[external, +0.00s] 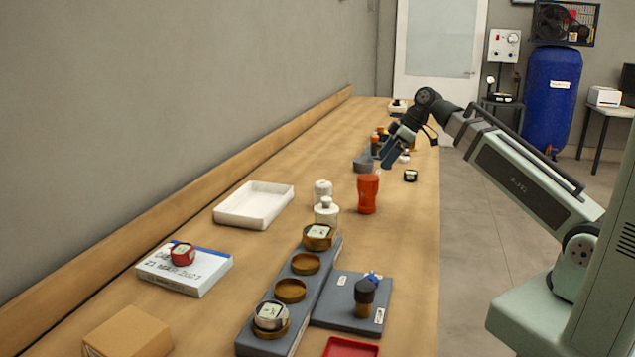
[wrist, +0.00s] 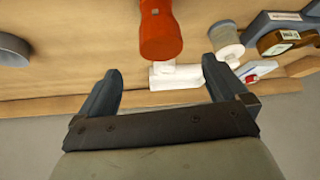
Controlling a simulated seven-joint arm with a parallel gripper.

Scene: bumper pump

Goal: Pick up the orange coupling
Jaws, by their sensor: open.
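The orange coupling (external: 367,193) is a red-orange, waisted cylinder standing upright on the wooden bench (external: 410,245). It also shows at the top centre of the wrist view (wrist: 160,32), cut off by the upper edge. My gripper (external: 386,160) is above the bench, farther along it than the coupling in the external view. In the wrist view my gripper (wrist: 163,76) has its two fingers wide apart, with nothing between them. The coupling appears beyond the fingertips, between their directions, and apart from them.
White bottles (external: 326,211) stand just left of the coupling. A white tray (external: 254,205) lies farther left. A grey rack (external: 325,265) with brass rings and a grey plate (external: 338,315) are nearer the camera. Several small parts (external: 410,175) sit near my gripper. Bench right of the coupling is clear.

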